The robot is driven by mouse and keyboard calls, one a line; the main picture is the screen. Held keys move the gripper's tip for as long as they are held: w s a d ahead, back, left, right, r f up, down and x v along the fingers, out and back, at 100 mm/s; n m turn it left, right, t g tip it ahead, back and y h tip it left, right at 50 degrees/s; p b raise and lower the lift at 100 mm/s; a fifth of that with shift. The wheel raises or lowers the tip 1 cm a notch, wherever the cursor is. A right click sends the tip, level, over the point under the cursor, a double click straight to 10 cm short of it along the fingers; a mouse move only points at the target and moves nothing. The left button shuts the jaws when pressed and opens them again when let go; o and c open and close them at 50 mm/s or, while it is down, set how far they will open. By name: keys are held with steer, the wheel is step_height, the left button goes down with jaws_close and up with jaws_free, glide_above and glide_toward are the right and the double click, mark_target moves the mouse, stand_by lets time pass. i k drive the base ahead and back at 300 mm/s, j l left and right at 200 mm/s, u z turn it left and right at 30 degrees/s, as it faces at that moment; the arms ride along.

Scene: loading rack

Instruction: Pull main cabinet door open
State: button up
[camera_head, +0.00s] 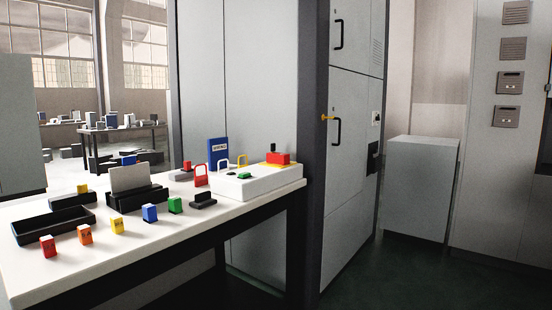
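A tall grey cabinet (352,190) stands right of centre in the head view. Its front is split into an upper door (357,30) and a larger panel or door below it, and both look shut. A black bar handle (338,33) is on the upper door. A second black bar handle (336,131) is near the left edge of the lower one. I cannot tell which door is the main one. My gripper is not in view.
A white-topped table (75,277) at left holds a black tray (53,226), coloured padlocks or blocks, and a white box (258,186). A dark post (313,240) stands between table and cabinet. A low grey box (421,185) is at right. Dark floor (400,280) before the cabinet is clear.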

mark_target(347, 91)
steer(key=i+l+z, duration=0.25)
steer(key=i, duration=0.5)
steer(key=i+l+z, duration=0.15)
steer(key=i+z, duration=0.15)
steer(key=i, duration=0.45)
steer(key=i+z, duration=0.25)
steer(key=i, duration=0.5)
steer(key=i+j+z, duration=0.3)
steer(key=i, duration=0.45)
